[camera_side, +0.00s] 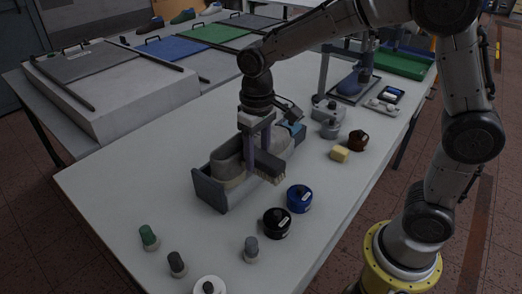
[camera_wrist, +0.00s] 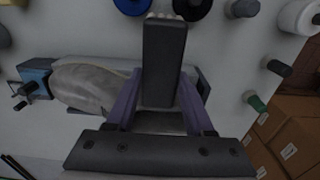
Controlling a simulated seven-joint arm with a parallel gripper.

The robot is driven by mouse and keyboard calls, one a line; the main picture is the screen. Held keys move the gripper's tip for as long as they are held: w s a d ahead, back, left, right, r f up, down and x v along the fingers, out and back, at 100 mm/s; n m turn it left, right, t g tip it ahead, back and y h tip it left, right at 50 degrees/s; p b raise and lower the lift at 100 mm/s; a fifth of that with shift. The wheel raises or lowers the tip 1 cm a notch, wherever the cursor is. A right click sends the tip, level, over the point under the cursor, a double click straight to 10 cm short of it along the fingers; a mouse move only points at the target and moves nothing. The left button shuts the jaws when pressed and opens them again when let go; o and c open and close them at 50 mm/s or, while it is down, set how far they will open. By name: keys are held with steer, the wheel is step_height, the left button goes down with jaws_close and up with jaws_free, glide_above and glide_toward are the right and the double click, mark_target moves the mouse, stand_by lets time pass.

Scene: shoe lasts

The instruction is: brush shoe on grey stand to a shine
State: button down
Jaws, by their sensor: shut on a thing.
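My gripper (camera_side: 258,158) is shut on a dark brush (camera_side: 268,163) with pale bristles along its lower edge. In the wrist view the two purple fingers close on the brush (camera_wrist: 165,62), which hides part of what lies behind it. A grey shoe (camera_side: 228,168) lies in the long grey stand (camera_side: 208,191) on the white table; it also shows in the wrist view (camera_wrist: 88,84). A blue clamp (camera_wrist: 35,77) is at one end of the stand. The brush is at the shoe's near side in the side view. I cannot tell whether the bristles touch the shoe.
A blue tin (camera_side: 299,198) and a black tin (camera_side: 277,223) stand close in front of the stand. A yellow sponge (camera_side: 340,154) and a brown pot (camera_side: 357,140) are to the right. Several capped bottles stand at the front. The table left of the stand is clear.

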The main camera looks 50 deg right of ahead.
steer(key=a, duration=0.4)
steer(key=shift+a, duration=0.3)
stand_by(0.4)
step_height(320, 180, up, 6)
steer(key=s, duration=0.2)
stand_by(0.5)
